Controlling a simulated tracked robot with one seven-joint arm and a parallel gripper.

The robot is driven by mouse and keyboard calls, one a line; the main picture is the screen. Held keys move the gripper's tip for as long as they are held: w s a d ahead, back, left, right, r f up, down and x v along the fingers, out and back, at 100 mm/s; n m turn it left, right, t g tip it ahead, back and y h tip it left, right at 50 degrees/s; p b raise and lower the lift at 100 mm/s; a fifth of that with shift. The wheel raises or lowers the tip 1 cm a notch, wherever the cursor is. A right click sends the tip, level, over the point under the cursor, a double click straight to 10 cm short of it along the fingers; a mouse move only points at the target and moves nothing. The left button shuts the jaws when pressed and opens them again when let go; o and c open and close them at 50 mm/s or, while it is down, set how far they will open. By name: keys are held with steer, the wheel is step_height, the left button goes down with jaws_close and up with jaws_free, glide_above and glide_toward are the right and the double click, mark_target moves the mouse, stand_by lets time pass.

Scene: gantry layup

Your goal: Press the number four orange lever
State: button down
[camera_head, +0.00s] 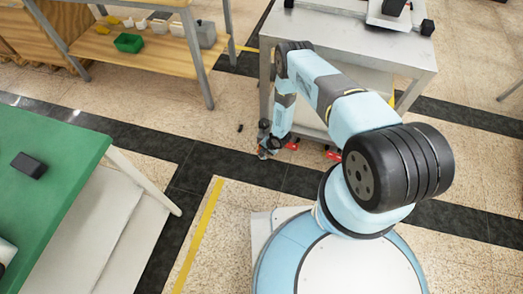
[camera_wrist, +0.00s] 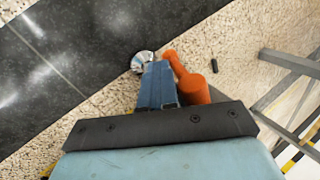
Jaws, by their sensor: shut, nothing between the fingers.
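An orange lever (camera_wrist: 192,85) shows in the wrist view, just right of my gripper (camera_wrist: 157,72). Its thin end reaches up beside the fingertips. A round silver part (camera_wrist: 143,62) lies at the fingertips' left. In the head view my gripper (camera_head: 267,151) is low near the floor, by the front left leg of the grey metal table. A red-orange piece (camera_head: 292,146) shows just right of it, and another (camera_head: 333,155) farther right, partly hidden by my arm. My gripper is shut and empty. I cannot tell whether it touches the lever. No number is readable.
The grey metal table (camera_head: 345,38) stands beyond my arm. A green-topped table (camera_head: 50,165) is at the left, and a wooden bench (camera_head: 135,60) at the back left. A small black object (camera_head: 240,128) lies on the floor.

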steer(key=shift+a+f, duration=0.1)
steer(key=shift+a, duration=0.05)
steer(key=shift+w+a+f+t+y, duration=0.15)
steer(key=shift+a+t+y, duration=0.15)
steer(key=shift+y, duration=0.3)
steer(key=shift+a, duration=0.1)
stand_by(0.4)
steer(key=shift+w, duration=0.2)
stand_by(1.1)
steer(key=shift+r, duration=0.8)
steer(key=shift+a+r, duration=0.1)
